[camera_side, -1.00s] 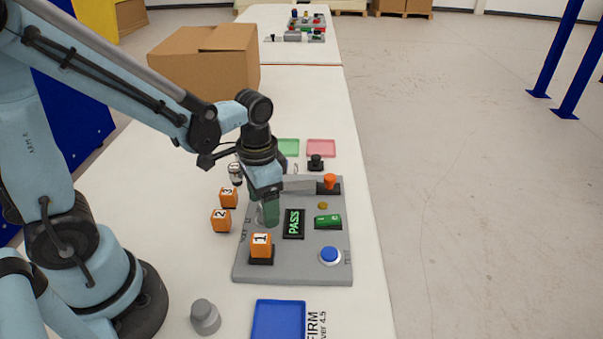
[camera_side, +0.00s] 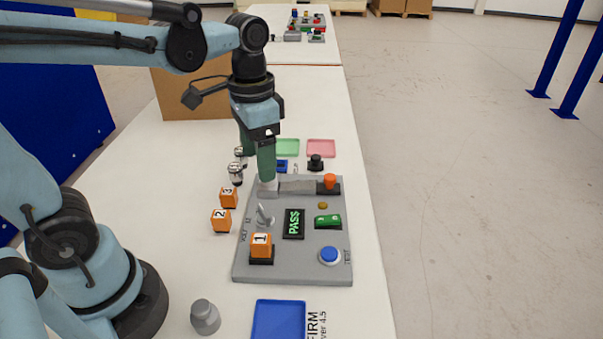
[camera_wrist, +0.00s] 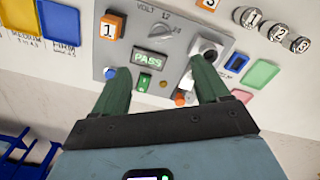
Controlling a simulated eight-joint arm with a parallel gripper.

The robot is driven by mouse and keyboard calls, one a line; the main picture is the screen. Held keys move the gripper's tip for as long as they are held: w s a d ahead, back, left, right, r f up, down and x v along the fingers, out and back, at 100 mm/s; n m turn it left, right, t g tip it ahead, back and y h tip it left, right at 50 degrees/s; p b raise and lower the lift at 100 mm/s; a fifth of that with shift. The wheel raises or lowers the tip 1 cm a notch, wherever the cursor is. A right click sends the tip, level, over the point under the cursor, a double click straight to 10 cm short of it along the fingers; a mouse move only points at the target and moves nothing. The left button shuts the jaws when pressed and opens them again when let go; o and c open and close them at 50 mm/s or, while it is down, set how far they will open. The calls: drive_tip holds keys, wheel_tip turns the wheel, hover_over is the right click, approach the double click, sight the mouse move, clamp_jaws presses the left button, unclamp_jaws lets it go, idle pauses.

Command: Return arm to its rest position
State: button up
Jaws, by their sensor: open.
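My gripper (camera_side: 257,170) hangs with green fingers pointing down over the far left part of the grey test panel (camera_side: 295,270). The panel's display (camera_side: 293,223) reads PASS in green. An orange cube marked 1 (camera_side: 261,244) sits on the panel's near left part. The grey knob (camera_side: 264,217), the green rocker switch (camera_side: 327,221) and the blue button (camera_side: 330,255) are uncovered. One fingertip overlaps the panel's far left corner in the side view; I cannot tell whether it touches.
Orange cubes 2 (camera_side: 221,220) and 3 (camera_side: 228,197) stand left of the panel, with small metal cylinders (camera_side: 236,173) beyond. Green (camera_side: 287,147), pink (camera_side: 321,148) and blue (camera_side: 279,320) trays lie on the table. A cardboard box (camera_side: 190,95) stands behind my arm.

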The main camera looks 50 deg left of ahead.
idle(0.3)
drive_tip(key=n+t, duration=0.1)
drive_tip(key=t, duration=0.1)
drive_tip(key=f+n+t, duration=0.1)
drive_tip(key=t, duration=0.1)
drive_tip(key=a+n+t, duration=0.1)
drive_tip(key=t, duration=0.2)
drive_tip(key=shift+s+f, duration=0.35)
idle(0.6)
